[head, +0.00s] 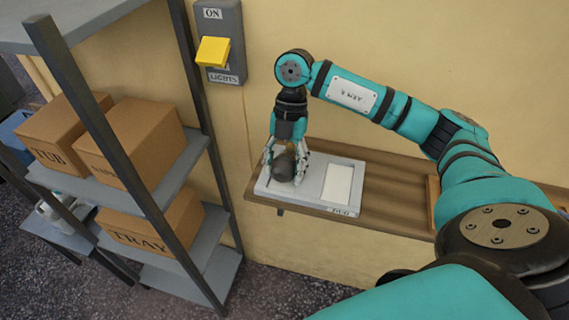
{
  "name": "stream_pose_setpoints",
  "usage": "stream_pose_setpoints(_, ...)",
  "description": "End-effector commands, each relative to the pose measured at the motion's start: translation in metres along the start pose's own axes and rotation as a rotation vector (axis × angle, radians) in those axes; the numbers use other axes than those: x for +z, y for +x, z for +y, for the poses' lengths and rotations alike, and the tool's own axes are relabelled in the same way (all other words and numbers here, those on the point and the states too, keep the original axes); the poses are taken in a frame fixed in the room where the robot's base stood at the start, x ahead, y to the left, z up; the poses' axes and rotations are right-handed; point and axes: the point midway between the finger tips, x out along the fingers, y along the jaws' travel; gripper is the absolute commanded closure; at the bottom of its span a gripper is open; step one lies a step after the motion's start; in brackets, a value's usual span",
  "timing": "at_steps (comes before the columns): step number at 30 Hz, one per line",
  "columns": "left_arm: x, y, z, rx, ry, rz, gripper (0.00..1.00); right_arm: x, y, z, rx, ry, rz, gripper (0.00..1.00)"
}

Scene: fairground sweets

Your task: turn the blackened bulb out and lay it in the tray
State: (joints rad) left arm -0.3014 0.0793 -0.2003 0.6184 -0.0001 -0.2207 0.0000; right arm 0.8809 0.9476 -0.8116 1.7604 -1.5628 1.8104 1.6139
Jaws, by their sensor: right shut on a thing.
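The blackened bulb (284,167) is a dark round shape at the tray, low between the fingers of my right gripper (287,160). My right gripper points down and is shut on the bulb. The tray (314,204) is pale grey and flat, on a brown wooden shelf (385,197). The bulb is over the tray's left part; I cannot tell whether it touches the tray floor. A white rectangle (338,184) fills the tray's right part. My left gripper is not in view.
A grey switch box (222,18) marked ON and LIGHTS, with a yellow lever (213,51), is on the wall above. A metal rack (105,142) with cardboard boxes (130,140) stands at left.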

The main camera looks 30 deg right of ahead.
Motion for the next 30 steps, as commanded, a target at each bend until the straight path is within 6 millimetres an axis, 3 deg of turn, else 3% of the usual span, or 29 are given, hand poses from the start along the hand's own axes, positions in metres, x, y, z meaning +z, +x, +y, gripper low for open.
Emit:
stream_pose_setpoints(6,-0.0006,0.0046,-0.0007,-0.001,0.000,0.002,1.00,0.0031,0.0098,-0.0002,-0.003,0.003,0.000,0.69)
stream_pose_setpoints(29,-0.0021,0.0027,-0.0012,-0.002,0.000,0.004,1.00,0.0021,0.0114,0.0053,-0.001,-0.002,0.002,0.68)
stream_pose_setpoints(30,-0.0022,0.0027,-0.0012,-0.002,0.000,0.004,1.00,0.0020,0.0114,0.0054,-0.001,-0.002,0.002,0.43)
